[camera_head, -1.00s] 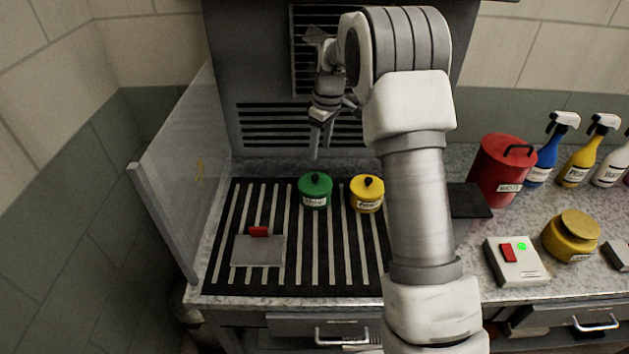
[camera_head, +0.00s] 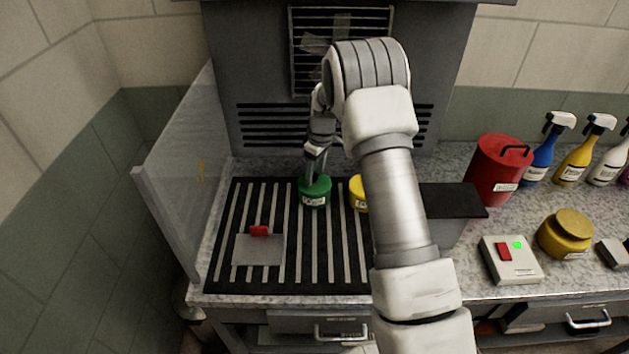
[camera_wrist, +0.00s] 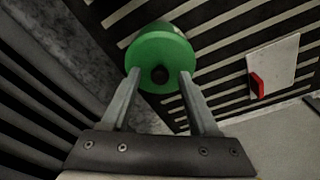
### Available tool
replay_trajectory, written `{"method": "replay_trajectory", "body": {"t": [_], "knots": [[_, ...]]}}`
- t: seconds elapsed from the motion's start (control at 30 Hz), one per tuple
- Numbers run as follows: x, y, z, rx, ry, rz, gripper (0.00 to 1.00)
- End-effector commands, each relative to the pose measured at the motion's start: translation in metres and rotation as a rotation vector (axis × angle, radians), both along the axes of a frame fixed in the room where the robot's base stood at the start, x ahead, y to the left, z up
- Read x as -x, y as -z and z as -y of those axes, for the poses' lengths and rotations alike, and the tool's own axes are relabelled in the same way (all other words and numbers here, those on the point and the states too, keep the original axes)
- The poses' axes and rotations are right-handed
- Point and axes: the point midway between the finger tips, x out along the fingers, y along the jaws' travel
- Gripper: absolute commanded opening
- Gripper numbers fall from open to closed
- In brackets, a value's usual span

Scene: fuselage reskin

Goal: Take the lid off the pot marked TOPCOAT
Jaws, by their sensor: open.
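A green lidded pot (camera_head: 315,193) stands on the slatted black grate, with a white label whose word is too small to read surely. My gripper (camera_head: 315,172) is down at the green pot's lid. Contact with the knob cannot be told.
A grey plate with a red handle (camera_head: 259,248) lies on the grate (camera_head: 223,275). A clear panel (camera_head: 180,165) stands at the left. At the right are a red waste can (camera_head: 497,170), spray bottles (camera_head: 575,155), a yellow jar (camera_head: 566,235) and a switch box (camera_head: 510,262).

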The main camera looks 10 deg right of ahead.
Motion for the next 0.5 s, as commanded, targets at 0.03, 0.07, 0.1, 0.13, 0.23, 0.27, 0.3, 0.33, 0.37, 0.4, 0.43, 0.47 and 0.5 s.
{"method": "replay_trajectory", "body": {"t": [0.03,0.07,0.1,0.13,0.23,0.27,0.3,0.33,0.37,0.4,0.43,0.47,0.5], "knots": [[-0.0001,-0.0001,0.0001,0.000,0.000,0.000,0.61],[0.0000,-0.0001,0.0001,0.000,0.000,0.000,0.57],[0.0000,-0.0002,0.0002,0.000,0.000,0.000,0.50],[0.0000,-0.0002,0.0002,0.000,0.000,0.000,0.45],[0.0000,-0.0003,0.0002,0.000,0.000,0.000,0.27],[0.0000,-0.0004,0.0002,0.000,0.000,0.000,0.21],[0.0000,-0.0004,0.0002,0.000,0.000,0.000,0.14],[0.0001,-0.0004,0.0002,0.000,0.000,0.000,0.09],[0.0001,-0.0004,0.0002,0.000,0.000,0.000,0.03],[0.0000,-0.0005,0.0002,0.000,0.000,0.000,0.00],[0.0000,-0.0005,0.0002,0.000,0.000,0.000,0.00],[0.0000,-0.0005,0.0002,0.000,0.000,0.000,0.00],[0.0000,-0.0005,0.0002,0.000,0.000,0.000,0.00]]}}
